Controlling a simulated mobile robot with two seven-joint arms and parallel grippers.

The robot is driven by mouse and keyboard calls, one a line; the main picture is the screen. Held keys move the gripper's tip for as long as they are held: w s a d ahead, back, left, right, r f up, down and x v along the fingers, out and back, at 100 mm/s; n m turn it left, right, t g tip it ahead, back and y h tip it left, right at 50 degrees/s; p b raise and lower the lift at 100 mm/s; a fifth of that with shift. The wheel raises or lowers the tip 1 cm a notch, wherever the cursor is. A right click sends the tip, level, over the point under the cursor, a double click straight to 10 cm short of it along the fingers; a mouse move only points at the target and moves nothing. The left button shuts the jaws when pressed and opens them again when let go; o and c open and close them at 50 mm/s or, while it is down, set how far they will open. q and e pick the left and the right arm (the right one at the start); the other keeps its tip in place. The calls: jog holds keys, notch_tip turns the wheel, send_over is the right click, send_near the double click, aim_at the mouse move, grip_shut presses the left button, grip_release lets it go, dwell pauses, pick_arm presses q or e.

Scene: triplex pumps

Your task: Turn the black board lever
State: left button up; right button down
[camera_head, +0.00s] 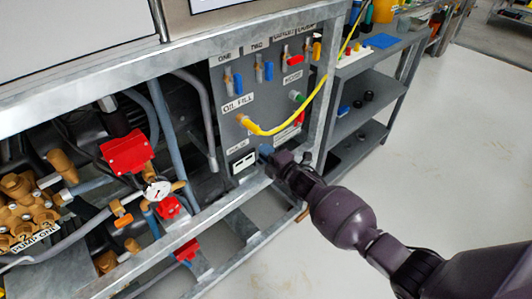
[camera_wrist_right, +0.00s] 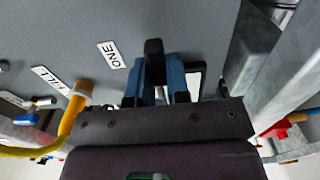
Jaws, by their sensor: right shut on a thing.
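My right gripper (camera_head: 268,152) is at the lower right of the grey lever board (camera_head: 225,125) in the head view, its arm coming in from the right. The right wrist view shows its two blue fingers (camera_wrist_right: 156,85) shut on the black board lever (camera_wrist_right: 153,60), which stands up between them with its end showing above. The gripper covers the lever in the head view. How far the lever is turned I cannot tell. My left gripper is not in view.
A yellow hose (camera_head: 283,129) loops across the board just above my right gripper. A steel frame post (camera_head: 323,110) stands at right. Grey shelves and open floor lie beyond.

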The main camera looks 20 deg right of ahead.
jog(key=c, duration=1.1)
grip_release()
jog(key=shift+s+d, duration=0.1)
jog(key=shift+s, duration=0.05)
pick_arm(q)
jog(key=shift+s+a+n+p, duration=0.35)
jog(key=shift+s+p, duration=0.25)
jog(key=shift+p, duration=0.6)
pick_arm(e)
jog(key=v, duration=1)
jog(key=shift+s, duration=0.25)
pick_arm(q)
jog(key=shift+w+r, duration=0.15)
pick_arm(e)
jog(key=shift+d, duration=0.1)
